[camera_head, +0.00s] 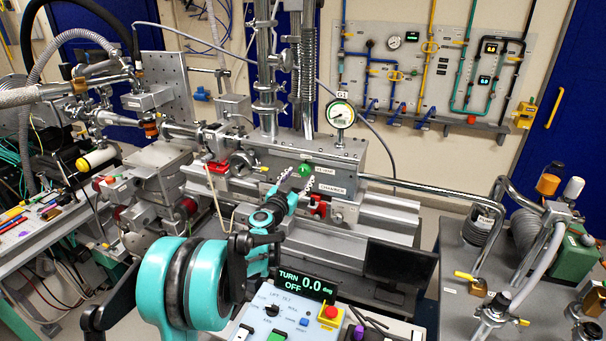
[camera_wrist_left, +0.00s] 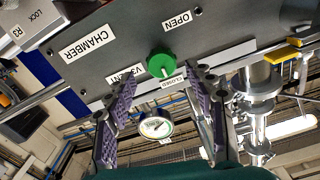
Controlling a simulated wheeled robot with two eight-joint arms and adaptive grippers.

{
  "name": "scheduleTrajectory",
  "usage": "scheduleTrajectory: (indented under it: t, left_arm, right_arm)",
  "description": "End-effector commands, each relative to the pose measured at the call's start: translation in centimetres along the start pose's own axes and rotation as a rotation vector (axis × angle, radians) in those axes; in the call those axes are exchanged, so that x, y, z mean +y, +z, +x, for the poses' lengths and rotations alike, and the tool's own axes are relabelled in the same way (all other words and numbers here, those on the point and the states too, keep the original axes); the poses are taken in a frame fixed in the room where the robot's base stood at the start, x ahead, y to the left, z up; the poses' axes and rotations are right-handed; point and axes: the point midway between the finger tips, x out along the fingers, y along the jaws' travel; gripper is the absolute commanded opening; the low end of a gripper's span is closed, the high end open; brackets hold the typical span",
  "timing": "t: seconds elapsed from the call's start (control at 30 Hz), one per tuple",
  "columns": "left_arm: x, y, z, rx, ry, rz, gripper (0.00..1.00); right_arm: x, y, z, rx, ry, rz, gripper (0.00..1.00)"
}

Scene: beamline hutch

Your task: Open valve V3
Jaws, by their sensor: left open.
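The green valve knob (camera_head: 305,170) sits on the front of the grey chamber box (camera_head: 335,155). In the left wrist view the green knob (camera_wrist_left: 160,65) has a white mark on the side toward the CLOSED label (camera_wrist_left: 172,81). The V3 VENT label (camera_wrist_left: 125,76) is beside it, partly hidden by a finger. The OPEN label (camera_wrist_left: 177,20) is on the knob's other side. My left gripper (camera_head: 298,182) is open in front of the knob. In the wrist view its purple-padded fingers (camera_wrist_left: 162,76) stand either side, apart from the knob. My right gripper is not in view.
A pressure gauge (camera_head: 341,115) stands on top of the chamber. A control box with a display (camera_head: 305,285) reading TURN 0.0 deg OFF is in front. A dark screen (camera_head: 400,264) is at its right. Pipes (camera_head: 430,188) run right from the chamber.

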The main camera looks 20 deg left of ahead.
Motion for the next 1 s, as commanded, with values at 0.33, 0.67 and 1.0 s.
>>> scheduleTrajectory:
  t: [0.33, 0.67, 1.0]
  left_arm:
    - [0.0, 0.0, 3.7, 0.0, 0.001, 0.0, 0.55]
    - [0.0, 0.0, 3.8, 0.0, 0.001, -0.001, 0.33]
    - [0.0, 0.0, 3.8, 0.0, 0.001, -0.007, 0.05]
  right_arm:
    - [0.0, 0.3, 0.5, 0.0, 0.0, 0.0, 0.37]
    - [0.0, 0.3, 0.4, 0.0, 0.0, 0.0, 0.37]
    - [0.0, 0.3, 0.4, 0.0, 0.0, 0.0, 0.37]
